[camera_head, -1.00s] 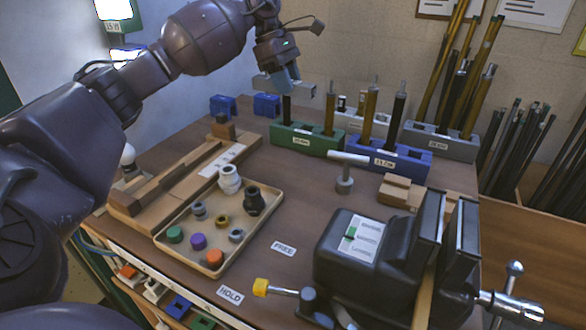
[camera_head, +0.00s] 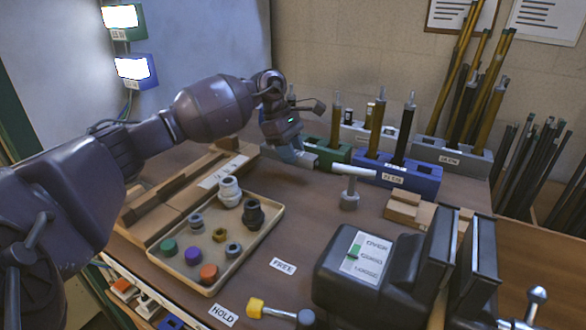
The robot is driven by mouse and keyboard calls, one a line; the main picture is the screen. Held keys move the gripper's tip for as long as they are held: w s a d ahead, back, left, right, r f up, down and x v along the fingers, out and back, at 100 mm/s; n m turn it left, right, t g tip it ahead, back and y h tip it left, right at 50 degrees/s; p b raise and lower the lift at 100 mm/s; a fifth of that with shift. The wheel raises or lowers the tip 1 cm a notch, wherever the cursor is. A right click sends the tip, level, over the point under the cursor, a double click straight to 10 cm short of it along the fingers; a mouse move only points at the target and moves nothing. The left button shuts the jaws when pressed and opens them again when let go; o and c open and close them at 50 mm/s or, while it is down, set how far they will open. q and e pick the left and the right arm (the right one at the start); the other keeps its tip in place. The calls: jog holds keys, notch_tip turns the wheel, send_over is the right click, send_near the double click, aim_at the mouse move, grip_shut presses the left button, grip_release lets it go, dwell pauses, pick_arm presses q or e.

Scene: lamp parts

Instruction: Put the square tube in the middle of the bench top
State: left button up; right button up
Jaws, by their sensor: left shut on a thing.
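My left gripper (camera_head: 288,150) is at the back middle of the bench, pointing down. It is shut on a light grey bar, which looks like the square tube (camera_head: 306,159). The bar lies roughly level across the fingertips, and the gripper hides part of it. It is in front of the left part of the green rack, low over the bench top (camera_head: 300,215); I cannot tell whether it touches the wood. My right gripper is out of view.
The green rack (camera_head: 335,155) and blue rack (camera_head: 400,175) hold upright rods. A parts tray (camera_head: 160,262) is front left, a black vise (camera_head: 385,270) front right. Bare wood lies between tray and post.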

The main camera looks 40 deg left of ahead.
aim_at(292, 178)
pick_arm(q)
jog(key=shift+f+b, duration=0.35)
jog(key=shift+f, duration=2.1)
jog(key=o, duration=1)
jog(key=shift+c, duration=0.2)
jog(key=shift+r, duration=0.3)
jog(key=p+v, duration=0.2)
jog(key=v, duration=0.9)
jog(key=shift+a+r, duration=0.2)
jog(key=shift+r, duration=0.15)
